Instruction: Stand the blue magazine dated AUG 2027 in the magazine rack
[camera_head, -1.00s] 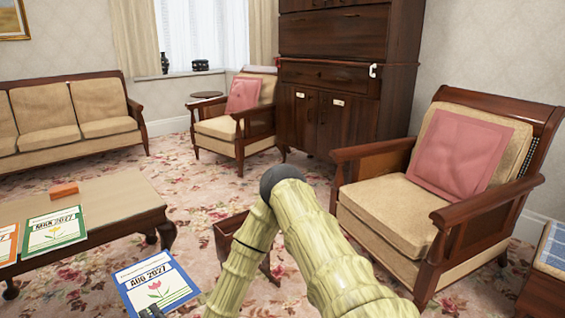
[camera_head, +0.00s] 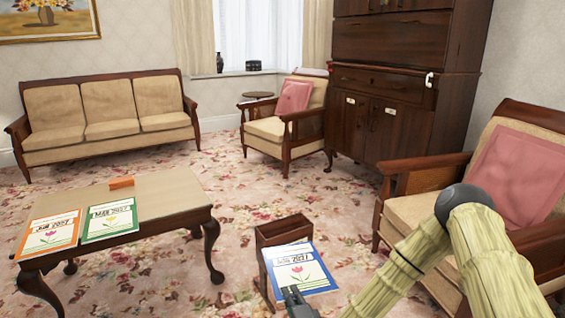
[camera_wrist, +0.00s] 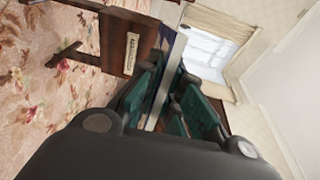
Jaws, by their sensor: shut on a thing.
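The blue magazine (camera_head: 301,271) dated AUG 2027, with a pink tulip on its cover, is held at its lower edge by my gripper (camera_head: 294,297). In the wrist view my gripper (camera_wrist: 172,95) is shut on the magazine (camera_wrist: 168,75), which shows nearly edge-on between the fingers. The dark wooden magazine rack (camera_head: 284,232) stands on the carpet just behind the magazine, which hides much of its front. Whether magazine and rack touch, I cannot tell.
A coffee table (camera_head: 160,195) at left bears an orange magazine (camera_head: 50,235), a green magazine (camera_head: 110,219) and an orange block (camera_head: 122,182). An armchair (camera_head: 425,210) with a pink cushion stands close at right. Flowered carpet (camera_head: 225,180) is clear behind the rack.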

